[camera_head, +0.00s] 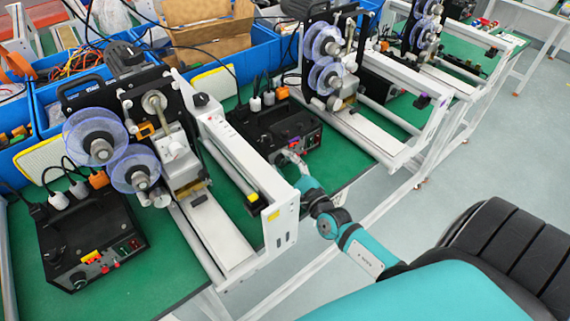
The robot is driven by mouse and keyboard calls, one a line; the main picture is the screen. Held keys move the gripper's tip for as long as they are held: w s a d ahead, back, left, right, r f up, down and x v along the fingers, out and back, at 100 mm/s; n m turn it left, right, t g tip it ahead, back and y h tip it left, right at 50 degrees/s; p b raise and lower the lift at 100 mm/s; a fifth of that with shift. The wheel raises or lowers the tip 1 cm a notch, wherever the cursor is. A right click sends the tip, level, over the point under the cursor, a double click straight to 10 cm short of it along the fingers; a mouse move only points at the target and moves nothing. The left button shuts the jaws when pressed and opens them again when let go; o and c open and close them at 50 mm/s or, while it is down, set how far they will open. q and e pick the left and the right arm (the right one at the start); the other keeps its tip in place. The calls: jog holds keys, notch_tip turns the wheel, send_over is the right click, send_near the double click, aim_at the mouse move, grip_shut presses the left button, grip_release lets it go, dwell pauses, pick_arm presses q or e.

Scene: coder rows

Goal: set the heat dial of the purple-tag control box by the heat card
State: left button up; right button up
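A black control box (277,127) stands on the green bench top at the middle, with plugs at its back and small red parts on its front. My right gripper (291,156) is at the front of this box, close to its front panel. I cannot tell whether it touches a dial or how far its fingers are open. A small purple patch (423,101) shows on the white frame of the machine to the right. Another black control box (92,232), with a yellow tag on its front, stands at the left. I cannot make out a heat card. My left gripper is not in view.
A white machine frame (238,170) with a yellow patch stands between the two boxes. Machines with blue-edged reels (97,138) line the bench. Blue bins (205,73) stand behind. Grey floor (470,170) is open at the right.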

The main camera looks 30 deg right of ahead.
grip_shut()
jog(key=shift+m, duration=0.4)
grip_release()
jog(key=s, duration=1.1)
jog(key=shift+s+a, duration=0.15)
jog(key=shift+s, duration=0.4)
